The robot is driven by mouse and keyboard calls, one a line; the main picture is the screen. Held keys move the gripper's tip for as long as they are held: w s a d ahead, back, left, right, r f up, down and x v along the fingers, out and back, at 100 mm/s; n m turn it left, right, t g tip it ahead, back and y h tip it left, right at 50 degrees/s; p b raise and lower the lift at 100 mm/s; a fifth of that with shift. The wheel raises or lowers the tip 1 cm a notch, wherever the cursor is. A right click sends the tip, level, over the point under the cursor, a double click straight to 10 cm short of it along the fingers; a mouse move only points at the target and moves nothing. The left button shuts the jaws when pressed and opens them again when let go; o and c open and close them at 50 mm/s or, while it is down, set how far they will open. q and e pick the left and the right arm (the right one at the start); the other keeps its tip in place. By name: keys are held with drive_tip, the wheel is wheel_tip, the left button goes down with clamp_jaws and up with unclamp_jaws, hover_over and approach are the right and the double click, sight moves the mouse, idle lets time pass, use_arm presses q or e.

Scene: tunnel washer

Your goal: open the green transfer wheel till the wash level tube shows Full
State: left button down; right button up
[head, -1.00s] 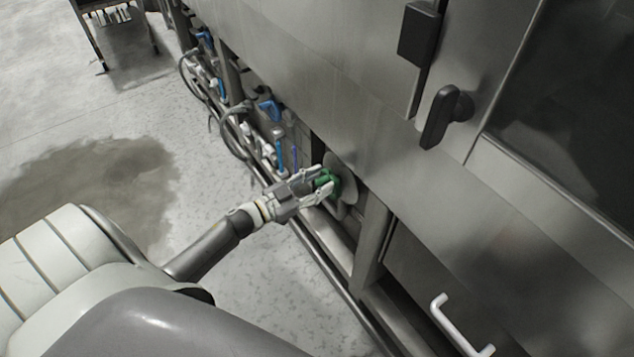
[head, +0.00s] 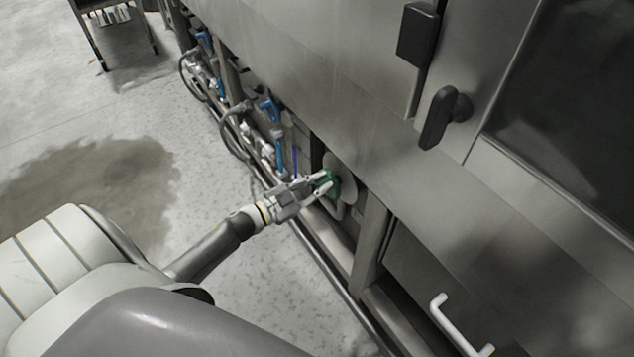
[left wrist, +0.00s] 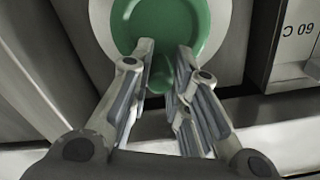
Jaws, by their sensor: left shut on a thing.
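The green transfer wheel (head: 331,183) sits low on the washer's side in front of a pale round plate. It fills the top of the left wrist view (left wrist: 205,18). My left gripper (head: 324,184) is at the wheel. In the left wrist view its two fingers (left wrist: 165,58) stand on either side of a green part of the wheel and are shut on it. Thin upright blue and purple tubes (head: 295,161) show left of the wheel; I cannot tell which is the wash level tube, and no marking is readable. My right gripper is not in view.
Hoses and blue-handled valves (head: 268,108) line the washer's lower side. A black latch handle (head: 441,117) and a white pull handle (head: 458,325) stick out from its panels. A wet patch (head: 95,195) lies on the open floor at left. A rack (head: 117,30) stands at the far left.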

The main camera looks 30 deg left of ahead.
sight(334, 195)
use_arm(q)
drive_tip(key=m, duration=0.3)
drive_tip(key=shift+s+d+f, duration=0.2)
drive_tip(key=shift+d, duration=0.2)
drive_tip(key=f+m+b, duration=0.1)
drive_tip(key=m, duration=0.2)
drive_tip(key=d+m+b, duration=0.1)
drive_tip(key=m, duration=0.3)
drive_tip(key=f+m+b, duration=0.1)
drive_tip(key=m+b, duration=0.1)
drive_tip(key=m, duration=0.1)
drive_tip(key=shift+s+d+f+m, duration=0.3)
drive_tip(key=shift+s, duration=0.05)
drive_tip(key=shift+f+m+b, duration=0.2)
drive_tip(key=shift+m+b, duration=0.25)
drive_tip(key=shift+m, duration=0.25)
drive_tip(key=shift+f+m+b, duration=0.15)
drive_tip(key=shift+m+b, duration=0.25)
drive_tip(key=shift+m, duration=0.3)
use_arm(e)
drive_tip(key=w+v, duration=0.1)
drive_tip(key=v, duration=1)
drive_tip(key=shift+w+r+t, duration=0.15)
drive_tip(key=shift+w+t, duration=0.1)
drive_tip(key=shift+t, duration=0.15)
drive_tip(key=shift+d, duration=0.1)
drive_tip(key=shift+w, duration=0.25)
